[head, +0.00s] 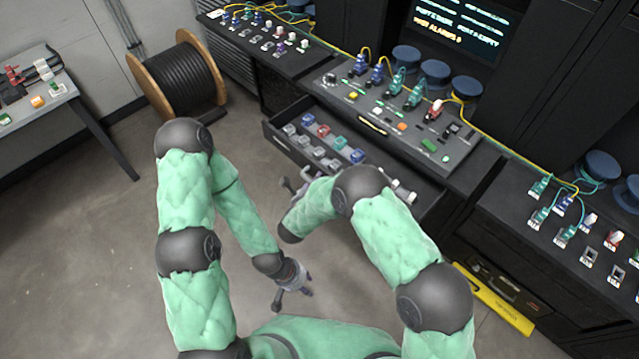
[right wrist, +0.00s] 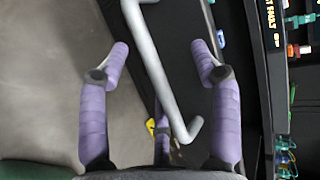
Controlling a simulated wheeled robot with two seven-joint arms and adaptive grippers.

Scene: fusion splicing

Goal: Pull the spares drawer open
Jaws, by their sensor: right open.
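The spares drawer (head: 274,137) stands pulled out from the black cabinet, with several small coloured parts inside. My right arm hides part of its front. In the right wrist view a grey bar handle (right wrist: 156,78) with bent ends runs slantwise between the fingers of my right gripper (right wrist: 160,48). The purple fingers are open, one on each side of the bar, with gaps to both. In the head view my right gripper (head: 297,184) is at the drawer front, partly hidden by my arm. My left gripper (head: 292,297) is open and empty above the floor, away from the drawer.
A console panel (head: 462,158) with plugs and yellow cables is above the drawer. A cable reel (head: 178,80) stands on the floor at left, near a side table (head: 60,115). A yellow bar (head: 495,300) lies at lower right. The floor left of the drawer is clear.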

